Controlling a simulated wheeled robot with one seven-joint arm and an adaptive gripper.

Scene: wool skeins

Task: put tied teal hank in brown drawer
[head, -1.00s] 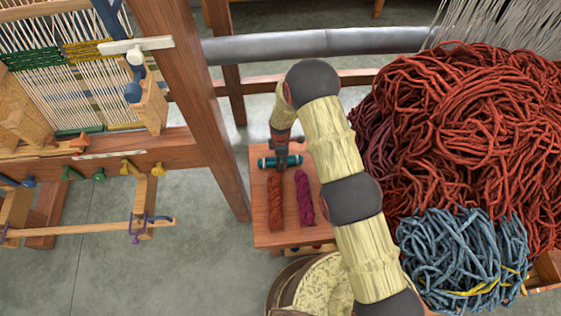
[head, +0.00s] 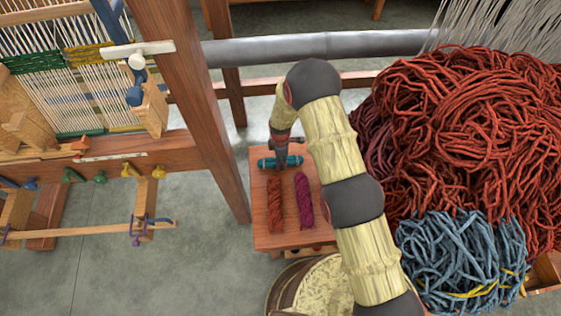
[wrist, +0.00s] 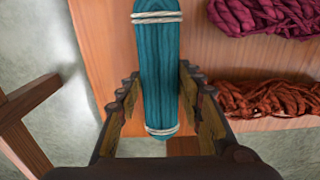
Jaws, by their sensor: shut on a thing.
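The tied teal hank (head: 280,161) is at the far end of the small wooden stand's top (head: 262,222). In the wrist view the hank (wrist: 158,50) runs lengthwise between the fingers, with pale ties near both ends. My gripper (wrist: 158,88) is shut on it, one finger on each side. In the head view my gripper (head: 281,150) hides part of the hank's middle. I cannot tell whether the hank touches the wood or is just above it. I cannot clearly make out a brown drawer; the stand's front is mostly out of sight below its top.
A rust-red hank (head: 275,206) and a magenta hank (head: 304,202) lie side by side on the stand. A large red yarn heap (head: 470,130) and blue yarn (head: 465,255) are right. A round basket (head: 310,285) stands in front. A loom post (head: 185,95) is left.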

